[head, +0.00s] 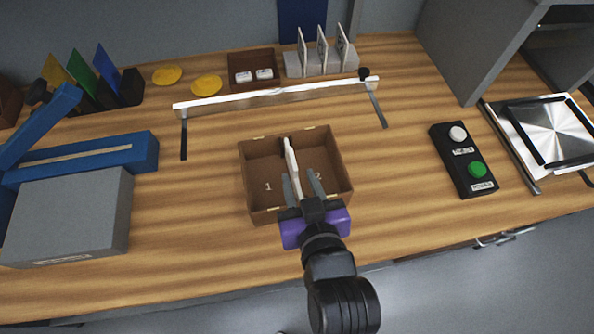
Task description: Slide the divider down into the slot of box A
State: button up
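The open brown box (333,153) stands near the middle of the wooden table, with the numbers 1 and 2 on its floor at left and right. I cannot read a letter A on it. The divider (290,158) is a thin white plate, seen nearly edge-on, over the middle of the box between the two numbers. My purple and black gripper (292,180) reaches in over the box's front wall, its grey fingers on either side of the divider and apparently closed on it. The slot and the divider's lower edge are hidden, so I cannot tell how deep it sits.
A pale rail (270,97) runs behind the box. A rack with several white plates (322,52) and a small brown tray (252,56) stand at the back. A black button box (463,160) is at right, a grey block with a blue lever device (85,160) at left. Table beside the box is clear.

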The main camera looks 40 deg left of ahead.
jog(key=v, duration=0.4)
jog(key=shift+d, duration=0.1)
jog(key=shift+r, duration=0.15)
dwell(0.3)
